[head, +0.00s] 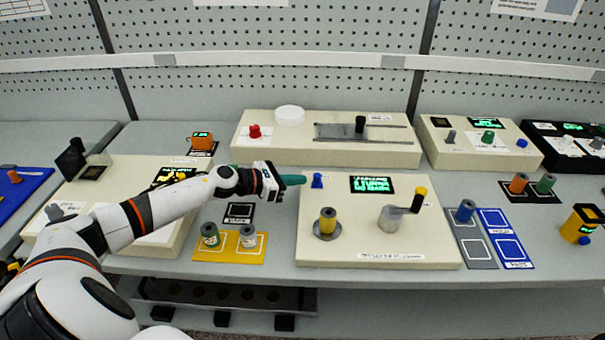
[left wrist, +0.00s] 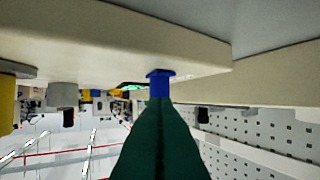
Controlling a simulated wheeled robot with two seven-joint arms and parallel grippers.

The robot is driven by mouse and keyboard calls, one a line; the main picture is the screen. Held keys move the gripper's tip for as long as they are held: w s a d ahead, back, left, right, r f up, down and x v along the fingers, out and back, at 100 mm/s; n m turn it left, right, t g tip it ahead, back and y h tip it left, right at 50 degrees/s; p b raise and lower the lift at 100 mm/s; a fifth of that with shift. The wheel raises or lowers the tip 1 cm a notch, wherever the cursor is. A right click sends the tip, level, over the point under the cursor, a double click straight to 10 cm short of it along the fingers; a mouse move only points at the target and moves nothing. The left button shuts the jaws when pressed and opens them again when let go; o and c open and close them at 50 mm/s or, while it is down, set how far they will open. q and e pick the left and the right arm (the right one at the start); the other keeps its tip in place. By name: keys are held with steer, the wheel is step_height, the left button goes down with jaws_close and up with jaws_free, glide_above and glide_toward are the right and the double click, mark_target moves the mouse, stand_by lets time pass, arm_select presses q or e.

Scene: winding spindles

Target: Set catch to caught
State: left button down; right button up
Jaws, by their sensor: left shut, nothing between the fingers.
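A small blue upright piece, which looks like the catch (head: 317,181), stands at the back left of the cream winding panel (head: 330,258). In the left wrist view the blue catch (left wrist: 159,82) shows straight beyond the fingertips, its lower part in line with them. My left gripper (head: 300,180) reaches in from the left, with its green fingers pointing right at the catch. The fingers (left wrist: 159,108) are shut together and empty. A narrow gap seems to lie between tip and catch in the head view; I cannot tell whether they touch.
On the same panel are a lit green display (head: 372,185), a yellow spool (head: 327,221) on a spindle and a grey crank (head: 400,214). A long cream box (head: 330,153) stands behind. A yellow tray (head: 229,256) with two spools lies left of the panel.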

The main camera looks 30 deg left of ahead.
mark_target(314, 191)
arm_select(q)
steer(key=shift+w+d, duration=0.5)
steer(key=shift+w, duration=0.35)
steer(key=shift+w+d+r+p, duration=0.1)
steer(key=shift+w+d+p, duration=0.25)
steer(key=shift+d, duration=0.3)
steer(key=shift+w+d+r+p, duration=0.1)
steer(key=shift+w+d+p, duration=0.2)
steer(key=shift+d, duration=0.3)
steer(key=shift+w+d+f, duration=0.1)
steer(key=shift+w+d, duration=0.1)
steer(key=shift+s, duration=0.1)
